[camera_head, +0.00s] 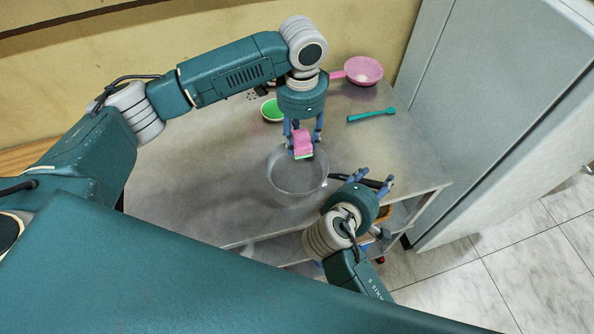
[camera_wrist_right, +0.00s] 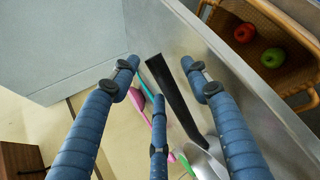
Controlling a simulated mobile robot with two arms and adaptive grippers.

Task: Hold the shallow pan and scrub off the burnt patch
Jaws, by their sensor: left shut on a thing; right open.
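The shallow pan (camera_head: 283,184) is grey and round and sits on the metal table, its black handle (camera_head: 338,177) pointing right. My left gripper (camera_head: 303,140) is shut on a pink sponge (camera_head: 303,143) with a pale green underside, over the pan's far side. I cannot tell whether the sponge touches the pan. My right gripper (camera_head: 374,180) is open at the handle's outer end. In the right wrist view the handle (camera_wrist_right: 176,97) runs between its spread fingers (camera_wrist_right: 160,80), with no clear grip on it. No burnt patch can be made out.
A grey cabinet (camera_head: 490,90) stands to the right. A wicker basket (camera_wrist_right: 275,70) with two apples sits below the table edge.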

